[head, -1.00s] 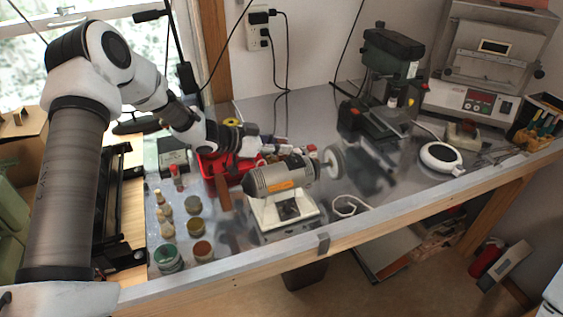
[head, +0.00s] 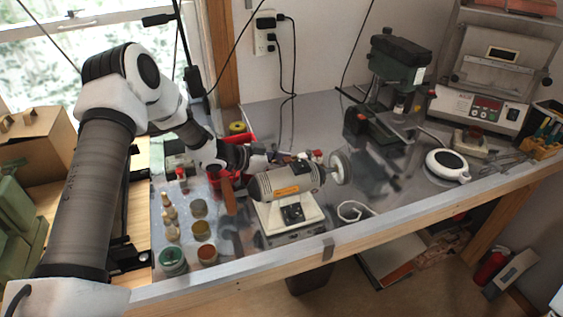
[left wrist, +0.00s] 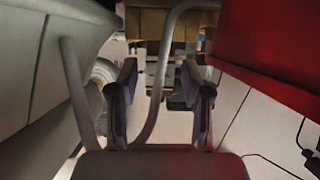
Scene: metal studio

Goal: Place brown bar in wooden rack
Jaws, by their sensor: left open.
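A brown bar (head: 228,196) shows in the head view between the small jars and the bench grinder; whether it stands or leans I cannot tell. My left arm reaches over the bench from the left. My left gripper (left wrist: 160,95) is open in the left wrist view, with nothing clearly between its fingers. In the head view its wrist is just behind the grinder, beyond the bar, and its fingertips are hard to make out. An orange-brown wooden rack (head: 541,151) holding hand tools stands at the bench's far right; I cannot tell if it is the task's rack. My right gripper is out of view.
The bench grinder (head: 287,182) stands close in front of the left wrist. A red bin (head: 240,141) is partly hidden behind the arm. Several jars (head: 201,230) stand at the left front. A drill press (head: 397,65) and a white round device (head: 447,165) are to the right.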

